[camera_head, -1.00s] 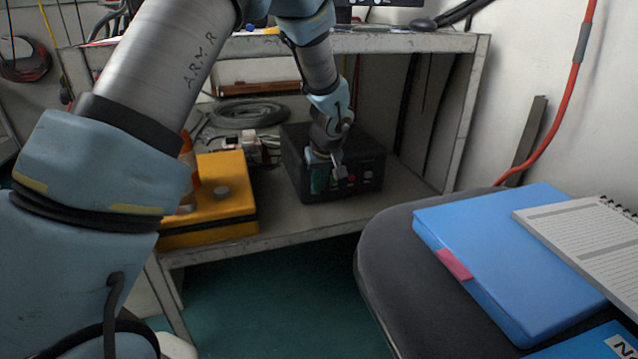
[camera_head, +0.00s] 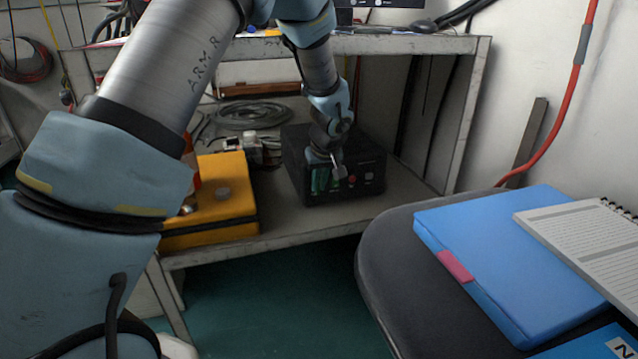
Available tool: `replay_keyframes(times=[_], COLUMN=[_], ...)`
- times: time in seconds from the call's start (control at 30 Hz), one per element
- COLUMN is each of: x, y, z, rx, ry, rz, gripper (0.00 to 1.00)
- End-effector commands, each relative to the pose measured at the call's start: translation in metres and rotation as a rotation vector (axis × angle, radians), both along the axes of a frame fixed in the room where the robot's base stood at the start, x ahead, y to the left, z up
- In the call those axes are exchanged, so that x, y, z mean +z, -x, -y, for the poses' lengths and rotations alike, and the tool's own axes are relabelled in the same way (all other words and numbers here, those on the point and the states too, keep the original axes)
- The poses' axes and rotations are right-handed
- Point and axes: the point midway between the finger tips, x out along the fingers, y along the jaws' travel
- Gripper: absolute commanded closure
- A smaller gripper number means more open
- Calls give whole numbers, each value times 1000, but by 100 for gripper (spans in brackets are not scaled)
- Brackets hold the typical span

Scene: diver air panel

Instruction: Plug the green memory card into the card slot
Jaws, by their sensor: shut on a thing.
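The black box (camera_head: 365,165) sits on the lower shelf, with small controls on its front face. My gripper (camera_head: 338,172) is at this front face, pointing down, its fingers shut. The green memory card is too small and too covered by the fingers to make out clearly. A green patch (camera_head: 321,179) shows just left of the fingers; I cannot tell whether it is the card or part of the box. The card slot cannot be told apart, as my gripper covers part of the front.
A yellow case (camera_head: 215,215) lies left of the box, with a bottle behind it. A coiled grey cable (camera_head: 250,115) lies at the back of the shelf. The upper shelf edge (camera_head: 400,44) runs above my wrist. A dark seat with a blue folder (camera_head: 510,250) and notebook stands front right.

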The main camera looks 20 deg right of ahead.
Motion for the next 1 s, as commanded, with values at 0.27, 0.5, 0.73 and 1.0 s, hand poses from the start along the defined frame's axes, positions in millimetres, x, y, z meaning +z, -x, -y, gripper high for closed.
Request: replay_keyframes(times=[0.27,0.5,0.73,1.0], x=[0,0,0,0], y=[-2,-6,-6,-7], z=[0,0,0,0], rx=[-1,0,0,0], ry=[0,0,0,0], rz=[0,0,0,1], gripper=[100,100,100,100])
